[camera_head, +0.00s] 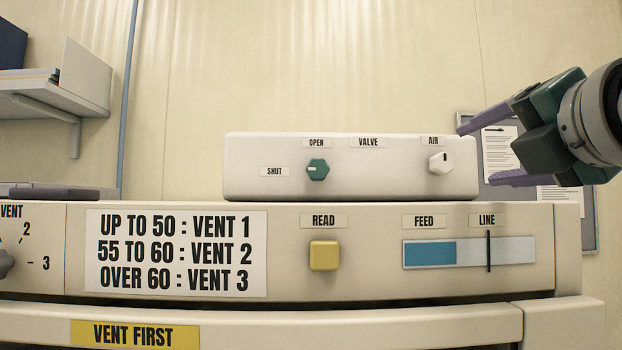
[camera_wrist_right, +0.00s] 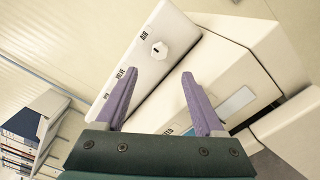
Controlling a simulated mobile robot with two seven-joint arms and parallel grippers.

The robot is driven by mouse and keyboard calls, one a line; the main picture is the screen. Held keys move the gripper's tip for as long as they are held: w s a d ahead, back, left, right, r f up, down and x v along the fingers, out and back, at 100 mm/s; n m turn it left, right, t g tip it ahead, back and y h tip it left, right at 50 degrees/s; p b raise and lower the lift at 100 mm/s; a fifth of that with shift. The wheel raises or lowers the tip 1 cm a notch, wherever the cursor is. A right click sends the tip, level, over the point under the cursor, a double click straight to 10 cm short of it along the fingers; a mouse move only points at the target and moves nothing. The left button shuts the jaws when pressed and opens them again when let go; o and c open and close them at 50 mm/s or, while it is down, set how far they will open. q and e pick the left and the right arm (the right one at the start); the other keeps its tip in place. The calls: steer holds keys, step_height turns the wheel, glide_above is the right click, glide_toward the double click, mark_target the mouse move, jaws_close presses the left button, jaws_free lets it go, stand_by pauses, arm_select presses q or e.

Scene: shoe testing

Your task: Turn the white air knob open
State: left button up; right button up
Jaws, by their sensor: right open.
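The white air knob (camera_head: 440,163) sits under the AIR label at the right end of the white valve box (camera_head: 258,146). It is hexagonal, with a dark mark near its top. In the right wrist view the white knob (camera_wrist_right: 159,50) shows ahead of the fingers, slightly left of the middle between them. My right gripper (camera_head: 482,154) is open and empty, to the right of the knob and apart from it, its two purple fingers one above the other and pointing left. It also shows in the right wrist view (camera_wrist_right: 159,80). My left gripper is not in view.
A green knob (camera_head: 318,170) sits left on the same box, with OPEN above and SHUT to its left. Below are a yellow READ button (camera_head: 324,255) and a FEED gauge (camera_head: 513,251). A grey notice board (camera_head: 590,230) hangs behind my right gripper.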

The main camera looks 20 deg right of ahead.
mark_target(445, 163)
steer(key=p+x, duration=0.2)
steer(key=x, duration=0.1)
steer(key=p+x, duration=0.2)
steer(key=x, duration=0.1)
steer(key=p+x, duration=0.2)
steer(key=x, duration=0.1)
steer(key=shift+w+d+r, duration=0.1)
steer(key=shift+w+r, duration=0.15)
steer(key=shift+w+d+f, duration=0.1)
steer(key=shift+w+f, duration=0.05)
steer(key=shift+w, duration=0.3)
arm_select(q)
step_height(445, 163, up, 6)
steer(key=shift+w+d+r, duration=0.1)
arm_select(e)
jaws_close()
